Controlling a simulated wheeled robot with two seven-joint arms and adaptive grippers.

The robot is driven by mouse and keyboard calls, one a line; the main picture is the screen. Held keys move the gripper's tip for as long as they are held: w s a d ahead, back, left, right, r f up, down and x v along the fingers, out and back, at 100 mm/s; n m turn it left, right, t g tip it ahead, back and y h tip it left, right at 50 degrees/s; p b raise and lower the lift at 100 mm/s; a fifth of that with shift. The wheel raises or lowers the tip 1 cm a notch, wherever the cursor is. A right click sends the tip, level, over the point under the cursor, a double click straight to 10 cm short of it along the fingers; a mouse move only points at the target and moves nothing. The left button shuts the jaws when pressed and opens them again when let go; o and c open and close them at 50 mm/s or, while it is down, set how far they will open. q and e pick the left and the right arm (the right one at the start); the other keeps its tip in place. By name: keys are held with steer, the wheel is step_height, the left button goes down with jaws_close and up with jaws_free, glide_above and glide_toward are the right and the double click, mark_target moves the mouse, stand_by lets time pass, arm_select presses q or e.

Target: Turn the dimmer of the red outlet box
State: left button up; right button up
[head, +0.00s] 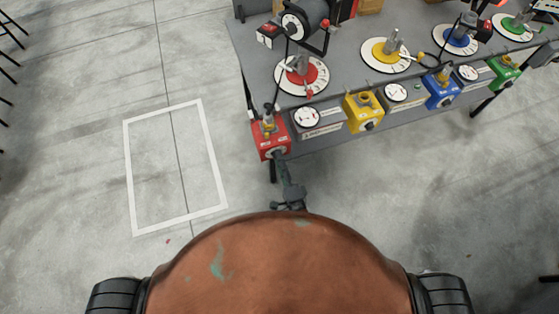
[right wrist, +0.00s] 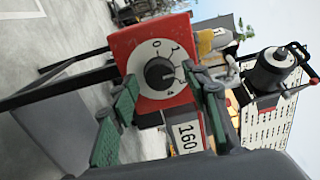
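The red outlet box (head: 269,139) sits at the near left corner of the grey table, with a plug-like fitting on its top. In the right wrist view the red box (right wrist: 155,60) shows its front face, with a black dimmer knob (right wrist: 160,74) on a white numbered dial. The knob's exact setting is hard to read. My right gripper (head: 279,160) is at the front of the red box. In the right wrist view its green-padded fingers (right wrist: 160,84) stand apart, one on each side of the knob, with a visible gap to it. My left gripper is not in view.
Yellow (head: 363,111), blue (head: 441,90) and green (head: 504,72) outlet boxes line the same table edge. Gauges stand between them. A black lamp (head: 304,22) stands at the table's back left. The floor left of the table, with a white taped rectangle (head: 130,180), is clear.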

steer(key=v, duration=1.2)
stand_by(0.5)
steer(key=s+d+f+n+g+h, duration=0.1)
steer(key=s+d+f+n+g, duration=0.3)
steer(key=f, duration=0.7)
steer(key=s+d+f+n+g+h, duration=0.1)
steer(key=s+d+f+n, duration=0.15)
steer(key=d+f, duration=0.6)
steer(key=s+d+f+n+g, duration=0.2)
steer(key=f+n+g, duration=0.15)
steer(key=f, duration=1.05)
steer(key=s+d+f+n+g+h, duration=0.1)
steer(key=s+d+f, duration=0.4)
steer(key=s, duration=0.5)
steer(key=s+d+f+n+g+h, duration=0.1)
steer(key=s+d+f+n+g, duration=0.2)
steer(key=s, duration=0.7)
steer(key=s+d+f+n+g+h, duration=0.1)
steer(key=s+d+f+g+h, duration=0.1)
steer(key=s+d+f+g, duration=0.2)
steer(key=s+d+f, duration=0.3)
steer(key=s+f, duration=0.1)
steer(key=s, duration=0.2)
steer(key=shift+s+f+n, duration=0.25)
steer(key=shift+s+n, duration=0.1)
steer(key=shift+n, duration=0.05)
